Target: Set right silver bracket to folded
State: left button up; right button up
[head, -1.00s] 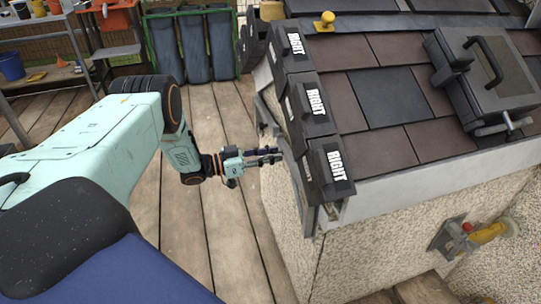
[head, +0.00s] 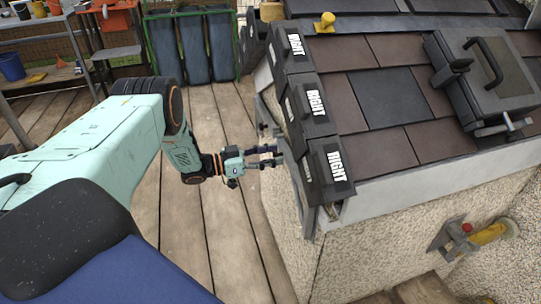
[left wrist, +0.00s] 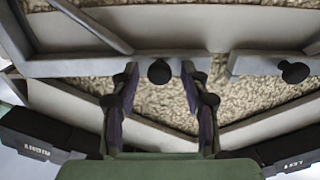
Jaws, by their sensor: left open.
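Grey silver metal bars run under the roof's left edge; in the head view a bracket part (head: 266,112) sticks out beside the black tiles marked RIGHT (head: 316,102). In the left wrist view the grey bar (left wrist: 100,66) crosses the picture and carries a black knob (left wrist: 159,72). My left gripper (head: 281,156) is open beside the roof edge, its fingers pointing at the bars. In the left wrist view its fingertips (left wrist: 160,70) stand on either side of the knob, apart from it. Tiles hide much of the bracket in the head view. My right gripper is not in view.
A second black knob (left wrist: 294,73) is at the right in the left wrist view. A grey case (head: 485,85) lies on the roof, and a yellow-handled tool (head: 490,233) is by the wall. The wooden deck (head: 225,240) beside the wall is clear.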

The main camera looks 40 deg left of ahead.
pick_arm(q)
jog(key=v, duration=1.2)
dwell(0.4)
